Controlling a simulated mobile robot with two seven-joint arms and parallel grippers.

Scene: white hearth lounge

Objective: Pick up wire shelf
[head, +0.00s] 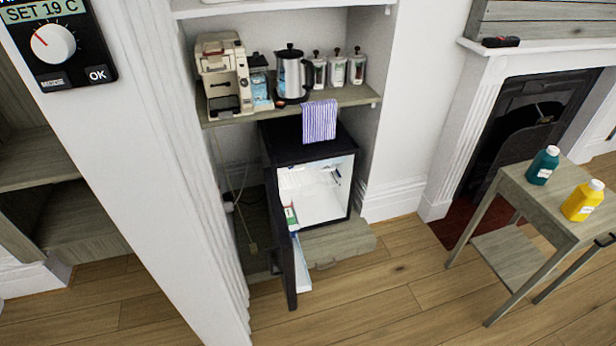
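A small black fridge (305,150) stands in the alcove under a wooden shelf. Its door (286,247) is swung open toward me, and its white interior (322,192) is lit. I cannot clearly make out a wire shelf; the fine detail inside the fridge is too small to tell. A carton (290,215) with green and red on it shows at the inner side of the door. Neither of my grippers is in view.
The wooden shelf (355,95) above holds a coffee machine (222,75), a kettle (293,74), several canisters and a hanging striped towel (319,121). A side table (545,195) with teal (542,165) and yellow (582,201) bottles stands right. A white pillar (165,160) stands left. Floor between is clear.

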